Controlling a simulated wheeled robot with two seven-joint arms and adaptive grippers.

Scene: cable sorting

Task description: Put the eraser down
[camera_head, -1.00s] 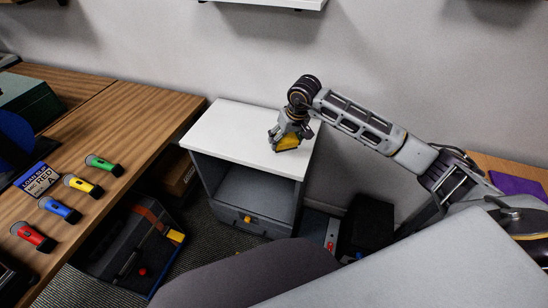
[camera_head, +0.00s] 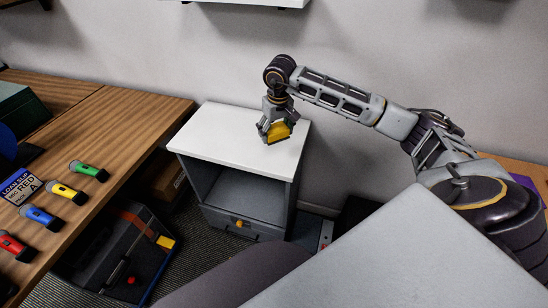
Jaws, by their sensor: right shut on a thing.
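The eraser (camera_head: 279,132) is a small yellow block, partly hidden by fingers. My right gripper (camera_head: 273,136) is shut on it, pointing down over the white top of a small grey cabinet (camera_head: 222,133). The eraser is at or just above the cabinet top; I cannot tell whether it touches. My left gripper is not in view.
The cabinet top around the gripper is clear.

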